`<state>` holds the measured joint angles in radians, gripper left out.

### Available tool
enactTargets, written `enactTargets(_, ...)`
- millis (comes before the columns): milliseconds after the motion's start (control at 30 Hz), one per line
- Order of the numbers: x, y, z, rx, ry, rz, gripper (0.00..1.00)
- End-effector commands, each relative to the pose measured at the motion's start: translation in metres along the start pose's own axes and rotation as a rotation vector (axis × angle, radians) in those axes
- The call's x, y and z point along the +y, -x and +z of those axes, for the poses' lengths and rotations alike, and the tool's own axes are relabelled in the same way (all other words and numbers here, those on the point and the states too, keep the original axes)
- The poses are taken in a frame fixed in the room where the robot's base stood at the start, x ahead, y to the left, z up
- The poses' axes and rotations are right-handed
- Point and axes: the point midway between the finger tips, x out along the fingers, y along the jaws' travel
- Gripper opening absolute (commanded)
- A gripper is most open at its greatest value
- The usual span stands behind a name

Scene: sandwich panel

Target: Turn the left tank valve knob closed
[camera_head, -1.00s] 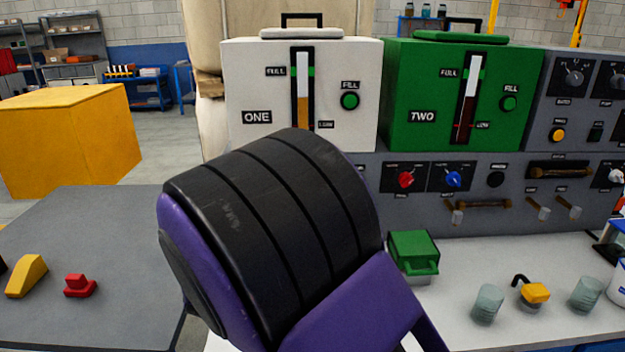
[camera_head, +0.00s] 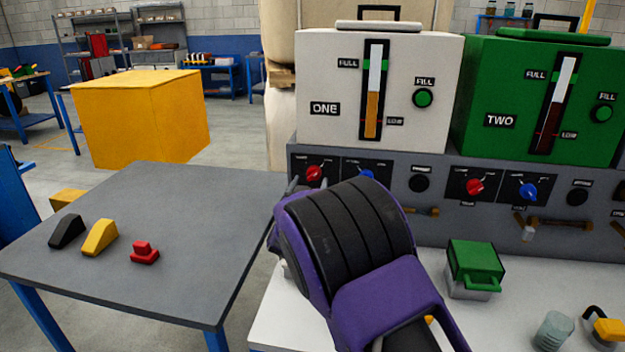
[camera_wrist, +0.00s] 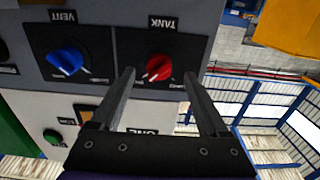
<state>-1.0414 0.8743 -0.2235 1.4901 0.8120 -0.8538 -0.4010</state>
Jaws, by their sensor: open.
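The left tank valve knob (camera_head: 314,172) is red with a white pointer and sits on a black plate on the grey panel, below the white tank marked ONE (camera_head: 325,75). In the wrist view, which is upside down, the red knob (camera_wrist: 158,68) shows under the label TANK. My gripper (camera_wrist: 158,73) is open and empty, with its two dark fingertips on either side of the knob in that picture. I cannot tell how far the tips are from the panel. In the head view my purple and black arm hides most of the gripper.
A blue VENT knob (camera_wrist: 68,62) sits beside the red one. A second red knob (camera_head: 475,187) and blue knob (camera_head: 528,192) are under green tank TWO (camera_head: 490,90). A green-lidded box (camera_head: 474,262) stands on the white bench. A grey table (camera_head: 150,215) is at left.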

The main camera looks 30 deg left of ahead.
Motion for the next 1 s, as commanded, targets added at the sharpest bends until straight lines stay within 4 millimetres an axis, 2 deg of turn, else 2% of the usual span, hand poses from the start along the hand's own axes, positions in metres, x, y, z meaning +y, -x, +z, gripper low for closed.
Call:
enactTargets(100, 0.001, -0.018, 0.001, 0.001, 0.001, 0.002, 0.78)
enactTargets(233, 0.001, -0.029, 0.000, 0.001, 0.000, 0.002, 0.78)
enactTargets(633, 0.001, -0.035, 0.000, 0.000, 0.001, 0.001, 0.78)
enactTargets(667, 0.001, -0.035, 0.000, 0.000, 0.001, 0.001, 0.75)
enactTargets(1000, 0.001, -0.034, 0.000, 0.000, 0.000, 0.001, 0.13)
